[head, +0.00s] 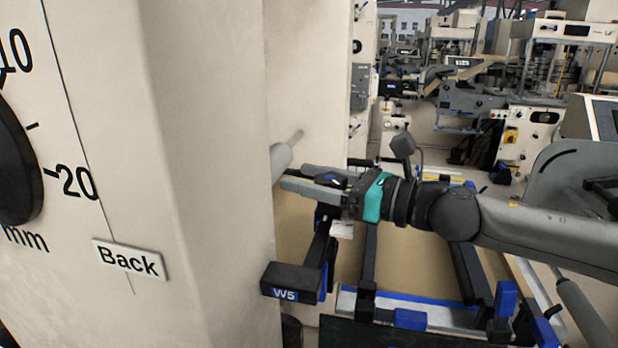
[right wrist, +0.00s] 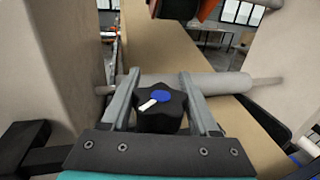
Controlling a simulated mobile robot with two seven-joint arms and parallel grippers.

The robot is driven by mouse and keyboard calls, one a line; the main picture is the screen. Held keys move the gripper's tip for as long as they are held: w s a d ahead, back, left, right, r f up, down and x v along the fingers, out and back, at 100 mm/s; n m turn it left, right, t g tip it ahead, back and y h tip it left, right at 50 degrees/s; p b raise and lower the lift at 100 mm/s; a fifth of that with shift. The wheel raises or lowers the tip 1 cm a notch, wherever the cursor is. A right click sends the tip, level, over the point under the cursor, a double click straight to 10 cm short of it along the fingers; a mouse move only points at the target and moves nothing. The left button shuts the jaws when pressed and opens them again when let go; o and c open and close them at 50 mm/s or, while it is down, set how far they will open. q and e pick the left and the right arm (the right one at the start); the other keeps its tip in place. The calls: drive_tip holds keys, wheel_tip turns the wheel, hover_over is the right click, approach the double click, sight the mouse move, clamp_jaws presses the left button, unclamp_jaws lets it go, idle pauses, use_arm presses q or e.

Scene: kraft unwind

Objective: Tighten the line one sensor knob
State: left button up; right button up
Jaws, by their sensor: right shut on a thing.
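A black lobed knob (right wrist: 178,116) with a blue cap and a white pointer mark sits between the two fingers of my right gripper (right wrist: 158,84) in the right wrist view. The white mark points down and left there. In the head view my right gripper (head: 290,179) reaches in from the right and is shut on the knob (head: 328,181), which is largely hidden by the fingers. The knob stands above a black bracket bar (head: 318,245). No label naming the knob is readable. My left gripper is not in view.
A beige machine panel (head: 210,150) with a "Back" label (head: 130,259) and a large black dial (head: 15,165) fills the left. A grey roller (head: 282,157) lies just beyond the fingertips. A black block marked W5 (head: 290,283) juts out below. Brown web (head: 338,262) runs beneath.

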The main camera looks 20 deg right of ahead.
drive_tip(key=shift+c, duration=0.5)
drive_tip(key=shift+w+d+r+m+t+h+p, duration=0.1)
drive_tip(key=shift+m+t+h+p, duration=0.3)
drive_tip(key=shift+h+p, duration=0.15)
drive_tip(key=shift+d+r+m+t+h+p, duration=0.1)
drive_tip(key=shift+m+t+h+p, duration=0.2)
drive_tip(key=shift+m+h+p, duration=0.25)
drive_tip(key=m+h+p, duration=0.1)
drive_tip(key=m+t+h+p, duration=0.1)
drive_tip(key=h+p, duration=0.1)
drive_tip(key=m+t+h+p, duration=0.1)
drive_tip(key=h+p, duration=0.1)
drive_tip(key=shift+w+d+r, duration=0.1)
drive_tip(key=shift+w+d, duration=0.15)
drive_tip(key=shift+d, duration=0.15)
drive_tip(key=shift+w+d+m+t+h+p, duration=0.15)
drive_tip(key=shift+d+m+h+p, duration=0.1)
drive_tip(key=shift+m+h+p, duration=0.6)
drive_tip(key=shift+s+d+m+t+h+p, duration=0.2)
drive_tip(key=shift+m+h+p, duration=0.4)
drive_tip(key=shift+h, duration=0.45)
drive_tip(key=shift+d, duration=0.1)
drive_tip(key=o, duration=1.4)
drive_tip(key=shift+c, duration=0.2)
drive_tip(key=shift+f, duration=0.25)
